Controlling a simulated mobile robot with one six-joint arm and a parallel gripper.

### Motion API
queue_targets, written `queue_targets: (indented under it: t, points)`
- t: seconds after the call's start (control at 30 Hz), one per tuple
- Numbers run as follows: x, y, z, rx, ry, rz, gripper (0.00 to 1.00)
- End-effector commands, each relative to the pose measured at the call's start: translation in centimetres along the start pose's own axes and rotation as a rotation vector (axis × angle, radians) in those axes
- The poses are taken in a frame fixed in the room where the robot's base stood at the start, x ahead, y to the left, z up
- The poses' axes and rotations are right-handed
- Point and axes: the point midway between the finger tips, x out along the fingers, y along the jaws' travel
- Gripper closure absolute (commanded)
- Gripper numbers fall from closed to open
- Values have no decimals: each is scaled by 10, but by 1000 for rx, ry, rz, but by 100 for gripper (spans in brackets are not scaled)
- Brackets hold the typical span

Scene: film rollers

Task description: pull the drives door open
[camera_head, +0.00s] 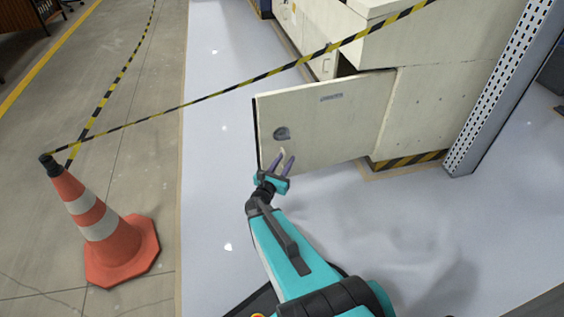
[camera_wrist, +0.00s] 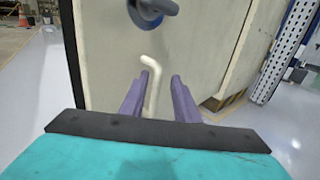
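The cream drives door (camera_head: 340,125) stands swung out from the machine cabinet, with a dark gap above its far end. A bent cream handle (camera_wrist: 152,75) sits below the latch. My gripper (camera_head: 283,160) is at the door's lower free-edge side. In the wrist view its two purple fingers (camera_wrist: 164,72) are apart, with the handle between them, closer to the left finger. Whether the handle touches that finger is unclear.
The cream cabinet (camera_head: 435,105) stands right of the door, above a striped base edge (camera_head: 408,160). A perforated metal post (camera_head: 495,90) is further right. An orange-white cone (camera_head: 105,225) holds striped tape (camera_head: 225,89) crossing above the door. Pale floor left of the door is clear.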

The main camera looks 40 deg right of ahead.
Motion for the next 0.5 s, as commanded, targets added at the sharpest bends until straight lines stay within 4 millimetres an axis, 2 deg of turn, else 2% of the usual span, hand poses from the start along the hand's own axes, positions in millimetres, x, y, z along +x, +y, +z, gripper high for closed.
queue_targets:
  t: [0.27, 0.5]
  points:
    - [-10, 3, 1, 0, 1, 7, 72]
    - [-37, 3, 2, -2, 2, 8, 72]
